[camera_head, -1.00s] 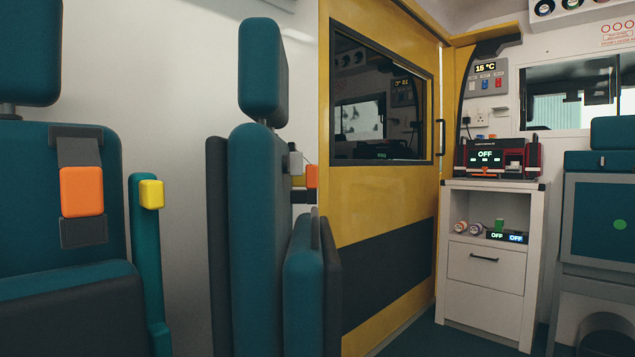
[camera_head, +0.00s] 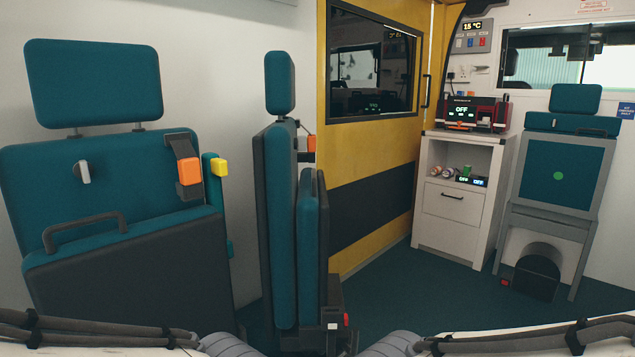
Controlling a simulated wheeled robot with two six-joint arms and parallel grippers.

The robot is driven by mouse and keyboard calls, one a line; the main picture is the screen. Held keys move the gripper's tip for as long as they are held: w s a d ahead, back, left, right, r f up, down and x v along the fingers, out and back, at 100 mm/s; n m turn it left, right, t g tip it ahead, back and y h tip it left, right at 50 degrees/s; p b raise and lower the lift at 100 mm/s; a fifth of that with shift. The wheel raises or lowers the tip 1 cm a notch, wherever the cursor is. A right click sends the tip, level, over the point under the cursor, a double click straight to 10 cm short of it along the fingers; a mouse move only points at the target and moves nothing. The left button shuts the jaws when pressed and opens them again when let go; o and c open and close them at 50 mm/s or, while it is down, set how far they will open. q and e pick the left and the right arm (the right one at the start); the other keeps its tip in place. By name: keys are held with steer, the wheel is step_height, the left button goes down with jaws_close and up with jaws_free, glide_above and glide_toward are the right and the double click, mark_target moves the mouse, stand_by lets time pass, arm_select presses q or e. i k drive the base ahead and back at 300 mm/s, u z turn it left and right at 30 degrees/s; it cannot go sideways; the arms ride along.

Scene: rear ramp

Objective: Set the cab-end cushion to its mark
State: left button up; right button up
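Three teal seats are in view; which cushion the task means is not marked by name. The far seat (camera_head: 576,100) at right stands by the window wall. Its upright teal panel (camera_head: 562,172) has a grey frame and a green dot. The middle seat (camera_head: 279,215) is seen edge-on, with its cushion (camera_head: 310,240) folded up against its back. The left seat (camera_head: 95,165) has a dark-sided cushion (camera_head: 135,285) with a black handle, tilted up in front of its back. Neither gripper is in view; only parts of my arms show along the bottom edge.
A white cabinet (camera_head: 450,225) with a drawer carries a red and black device (camera_head: 470,113) reading OFF. A yellow door (camera_head: 365,215) with a dark window stands behind the middle seat. Free dark floor (camera_head: 430,295) lies between the middle seat and the far seat.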

mark_target(312, 204)
steer(key=z, duration=0.75)
steer(key=i, duration=0.8)
steer(key=u, duration=0.6)
steer(key=i, duration=0.6)
steer(key=u, duration=0.45)
